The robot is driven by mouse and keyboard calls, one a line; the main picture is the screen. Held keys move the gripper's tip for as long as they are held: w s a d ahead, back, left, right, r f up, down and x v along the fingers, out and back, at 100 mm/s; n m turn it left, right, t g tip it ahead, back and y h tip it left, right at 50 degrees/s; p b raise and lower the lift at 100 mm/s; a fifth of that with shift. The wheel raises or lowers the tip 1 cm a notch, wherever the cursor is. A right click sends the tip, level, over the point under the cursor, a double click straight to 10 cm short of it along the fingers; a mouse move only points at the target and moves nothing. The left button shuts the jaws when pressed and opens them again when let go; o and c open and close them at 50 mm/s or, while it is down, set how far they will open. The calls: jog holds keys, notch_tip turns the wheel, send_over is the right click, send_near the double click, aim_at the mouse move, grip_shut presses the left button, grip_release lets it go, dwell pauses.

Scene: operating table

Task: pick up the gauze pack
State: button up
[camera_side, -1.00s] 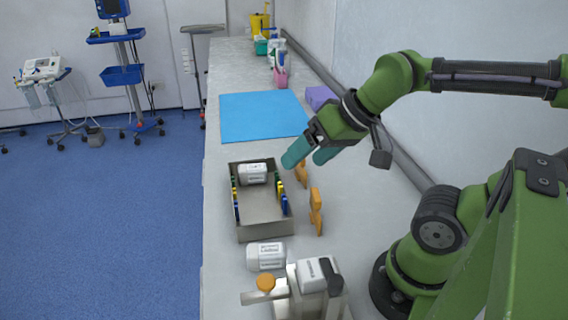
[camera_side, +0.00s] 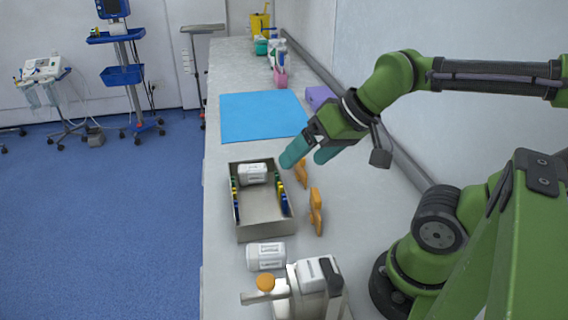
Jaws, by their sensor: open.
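One white pack with dark print, which looks like a gauze pack (camera_side: 252,174), lies inside the far end of a grey metal tray (camera_side: 264,232). A similar white pack (camera_side: 266,256) lies on the table just in front of the tray. I cannot tell which of them the task means. My gripper (camera_side: 307,155), with teal fingers, is open and empty. It hangs above the table beyond the tray's far right corner, to the right of the pack in the tray and apart from it.
Coloured clips line the tray's side walls (camera_side: 284,198). Orange items (camera_side: 316,211) stand right of the tray. A device with a white block (camera_side: 315,275) is at the near end. A blue mat (camera_side: 262,117) lies beyond the tray; bottles stand at the far end.

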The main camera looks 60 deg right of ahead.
jog(key=shift+o, duration=0.8)
jog(key=m+g+h, duration=0.2)
jog(key=m+g, duration=0.1)
jog(key=g, duration=0.4)
send_over(266, 249)
notch_tip(266, 249, down, 8)
jog(key=r, duration=0.1)
notch_tip(266, 249, down, 17)
jog(key=m, duration=0.3)
jog(key=shift+r, duration=0.1)
jog(key=shift+c, duration=0.3)
